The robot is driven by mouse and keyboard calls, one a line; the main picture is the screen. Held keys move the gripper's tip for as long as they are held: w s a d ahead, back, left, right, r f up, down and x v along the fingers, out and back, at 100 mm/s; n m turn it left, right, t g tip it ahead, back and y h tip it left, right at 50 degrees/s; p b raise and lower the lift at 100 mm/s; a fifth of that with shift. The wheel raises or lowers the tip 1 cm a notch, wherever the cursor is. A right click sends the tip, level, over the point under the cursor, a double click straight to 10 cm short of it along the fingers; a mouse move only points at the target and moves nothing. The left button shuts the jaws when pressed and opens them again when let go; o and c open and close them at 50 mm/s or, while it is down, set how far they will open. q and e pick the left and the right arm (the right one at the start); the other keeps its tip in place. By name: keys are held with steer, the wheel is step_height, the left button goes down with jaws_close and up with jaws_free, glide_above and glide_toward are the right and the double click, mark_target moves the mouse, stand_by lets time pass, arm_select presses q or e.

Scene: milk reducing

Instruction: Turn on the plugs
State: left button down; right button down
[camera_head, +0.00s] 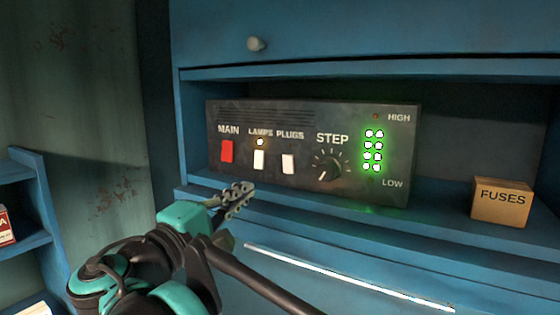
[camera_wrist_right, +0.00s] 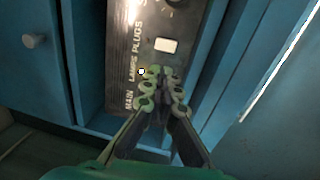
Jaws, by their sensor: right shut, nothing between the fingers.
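The dark control box (camera_head: 240,186) stands in the blue cabinet. The white PLUGS switch (camera_head: 288,164) sits right of the white LAMPS switch (camera_head: 259,160), and the red MAIN switch (camera_head: 227,151) is at the left. A small light (camera_head: 260,142) glows above LAMPS; no lit one shows above PLUGS. My right gripper (camera_head: 240,194) is shut and empty, below and in front of the LAMPS switch. In the right wrist view, the gripper (camera_wrist_right: 164,80) covers part of the panel, and the PLUGS switch (camera_wrist_right: 166,45) shows just beyond its fingertips. My left gripper is not in view.
The STEP knob (camera_head: 330,165) and lit green lights (camera_head: 373,150) are right of the switches. A FUSES box (camera_head: 502,203) stands on the shelf at right. The blue shelf edge (camera_head: 320,214) runs below the control box. A cabinet knob (camera_head: 256,44) sticks out above.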

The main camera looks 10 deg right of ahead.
mark_target(287, 160)
steer(key=shift+w, duration=0.1)
steer(key=p+x, duration=0.3)
steer(key=x, duration=1.1)
steer(key=shift+w+d+r+g+y+p, duration=0.2)
steer(key=shift+r+g+y+p, duration=0.15)
steer(key=shift+p, duration=0.6)
steer(key=shift+s+f, duration=0.1)
steer(key=shift+f, duration=0.05)
